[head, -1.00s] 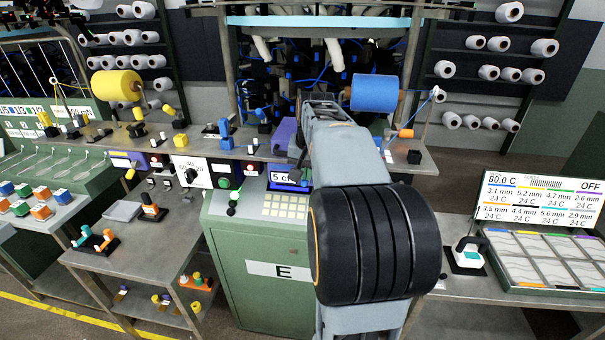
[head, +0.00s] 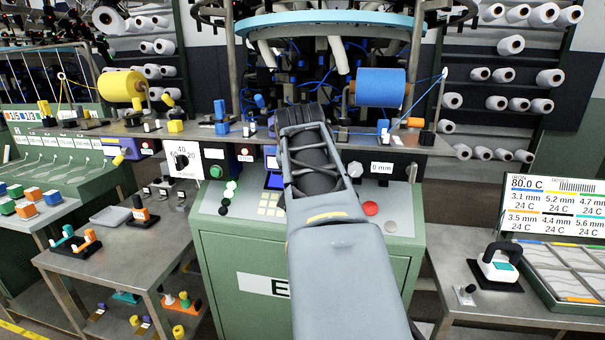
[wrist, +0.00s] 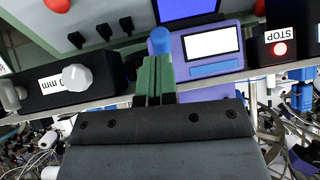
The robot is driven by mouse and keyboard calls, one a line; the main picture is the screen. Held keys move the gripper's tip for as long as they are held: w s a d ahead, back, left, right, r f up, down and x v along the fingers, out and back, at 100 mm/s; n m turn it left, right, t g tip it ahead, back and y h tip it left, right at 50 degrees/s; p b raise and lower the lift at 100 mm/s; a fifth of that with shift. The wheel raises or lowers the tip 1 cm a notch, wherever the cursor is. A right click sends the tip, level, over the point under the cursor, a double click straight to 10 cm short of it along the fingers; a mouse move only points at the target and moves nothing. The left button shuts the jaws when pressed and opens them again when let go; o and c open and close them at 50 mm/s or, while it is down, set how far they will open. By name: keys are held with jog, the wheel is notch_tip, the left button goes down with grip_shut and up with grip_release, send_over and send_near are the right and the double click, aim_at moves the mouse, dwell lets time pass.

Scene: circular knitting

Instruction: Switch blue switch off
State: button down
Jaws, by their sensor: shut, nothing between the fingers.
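A small blue rounded cap (wrist: 160,40), which looks like the blue switch, shows in the wrist view beside a purple box (wrist: 207,45) with a white screen. My gripper (wrist: 154,62) is shut, its green fingers close together and their tips right at the cap. I cannot tell whether they touch it. In the head view my arm hides the gripper and the cap. The switch's position cannot be read. Another blue lever-like part (head: 221,112) stands on the shelf to the left in the head view.
A shelf (head: 130,130) with small fittings runs across the green cabinet (head: 235,255). A dial box marked mm (wrist: 65,88) and a STOP box (wrist: 279,40) flank the purple box. A blue yarn cone (head: 381,87) sits above the shelf, right of my arm.

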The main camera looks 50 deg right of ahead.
jog(key=f+t+h+b, duration=0.1)
jog(key=b, duration=0.2)
jog(key=shift+a+f+b, duration=0.15)
jog(key=shift+b, duration=0.15)
jog(key=shift+b, duration=0.3)
jog(key=d+r+p+v, duration=0.1)
jog(key=p+v, duration=0.2)
jog(key=v, duration=1)
jog(key=shift+s+r, duration=0.2)
jog(key=shift+r, duration=0.25)
jog(key=shift+d+r, duration=0.1)
